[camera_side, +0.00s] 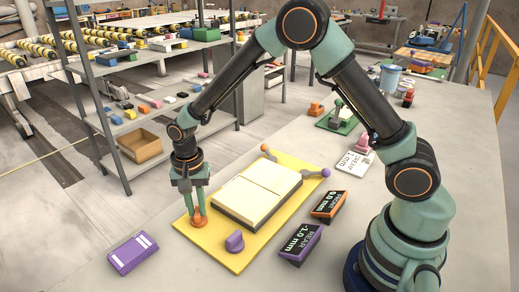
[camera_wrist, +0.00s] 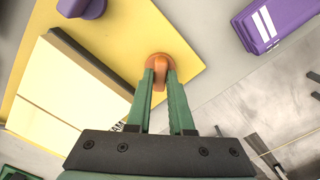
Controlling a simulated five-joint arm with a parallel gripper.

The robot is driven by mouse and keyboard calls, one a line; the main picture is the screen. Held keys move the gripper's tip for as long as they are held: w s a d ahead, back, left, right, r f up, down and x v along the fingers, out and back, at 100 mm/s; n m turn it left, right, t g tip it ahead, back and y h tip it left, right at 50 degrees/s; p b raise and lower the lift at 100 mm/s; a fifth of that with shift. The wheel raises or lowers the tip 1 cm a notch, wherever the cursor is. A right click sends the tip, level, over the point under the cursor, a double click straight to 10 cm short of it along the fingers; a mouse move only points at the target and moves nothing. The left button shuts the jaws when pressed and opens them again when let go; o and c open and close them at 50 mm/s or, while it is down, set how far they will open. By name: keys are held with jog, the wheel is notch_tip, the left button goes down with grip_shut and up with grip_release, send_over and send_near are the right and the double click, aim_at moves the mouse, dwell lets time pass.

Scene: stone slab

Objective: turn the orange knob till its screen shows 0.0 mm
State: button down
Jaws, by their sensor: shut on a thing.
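The orange knob (camera_side: 198,223) sits at the near left corner of the yellow plate (camera_side: 237,262). My gripper (camera_side: 196,208) points straight down over it, with its fingers shut on the knob's grip. The wrist view shows the orange knob (camera_wrist: 160,60) between the two green fingertips (camera_wrist: 160,76). The orange screen (camera_side: 329,206) stands right of the plate and its reading ends in ".0 mm"; its first digit is too small to read surely. A purple screen (camera_side: 300,244) beside it reads -1.0 mm.
A purple knob (camera_side: 235,242) is on the plate's near edge. A cream-topped block (camera_side: 258,190) lies mid-plate. Two small levers, one grey-orange and one purple-ended (camera_side: 325,173), are at the far end. A purple box (camera_side: 133,253) lies left of the plate on the grey slab.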

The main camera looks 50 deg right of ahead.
aim_at(197, 211)
jog(key=shift+r+m, duration=0.1)
jog(key=shift+m, duration=0.9)
jog(key=c, duration=0.8)
grip_release()
notch_tip(197, 211, up, 12)
